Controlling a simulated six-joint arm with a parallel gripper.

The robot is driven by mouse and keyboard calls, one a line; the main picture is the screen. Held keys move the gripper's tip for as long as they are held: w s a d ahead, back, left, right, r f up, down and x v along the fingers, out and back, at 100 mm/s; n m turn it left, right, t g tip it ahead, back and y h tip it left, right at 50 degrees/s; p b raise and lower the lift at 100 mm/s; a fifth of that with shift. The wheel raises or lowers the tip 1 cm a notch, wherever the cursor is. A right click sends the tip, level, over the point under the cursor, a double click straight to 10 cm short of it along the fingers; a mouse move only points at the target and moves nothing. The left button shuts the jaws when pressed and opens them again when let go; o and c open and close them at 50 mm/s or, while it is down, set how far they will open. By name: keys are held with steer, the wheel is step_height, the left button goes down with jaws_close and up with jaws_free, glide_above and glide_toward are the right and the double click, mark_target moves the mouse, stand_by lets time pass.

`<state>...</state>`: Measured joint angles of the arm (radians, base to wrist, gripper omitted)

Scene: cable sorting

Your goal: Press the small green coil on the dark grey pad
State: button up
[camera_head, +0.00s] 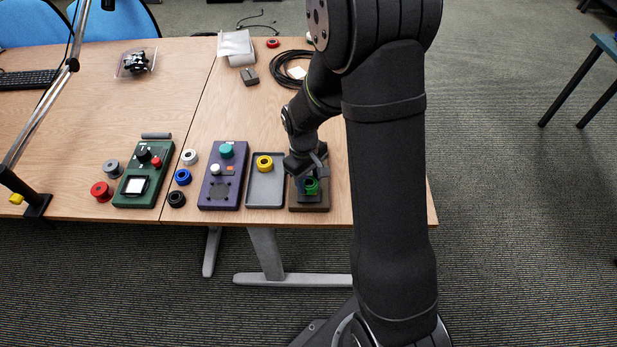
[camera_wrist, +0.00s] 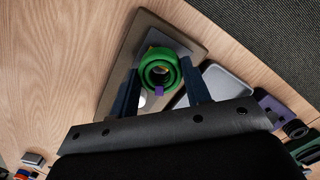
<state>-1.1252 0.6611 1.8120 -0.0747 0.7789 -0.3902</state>
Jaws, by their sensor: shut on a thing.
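The green coil (camera_head: 311,187) is at the brown base (camera_head: 322,206) on the right side of the table. In the wrist view the coil (camera_wrist: 146,64) shows as a ring, with a small purple piece at its near edge. My gripper (camera_head: 309,181) is shut on the coil, a finger on each side. A grey pad (camera_wrist: 178,45) on the brown base lies behind and beneath the coil. I cannot tell whether the coil touches it. My wrist hides part of the base in the head view.
A grey tray (camera_head: 264,201) with a yellow coil (camera_head: 264,162) stands left of the base. Further left are a purple panel (camera_head: 208,200), several loose spools and a green panel (camera_head: 123,200). A black cable (camera_head: 283,76) lies behind. The table's front edge is close.

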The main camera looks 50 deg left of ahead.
steer(key=shift+c, duration=0.6)
steer(key=shift+f, duration=1.35)
stand_by(0.5)
steer(key=shift+r, duration=3.05)
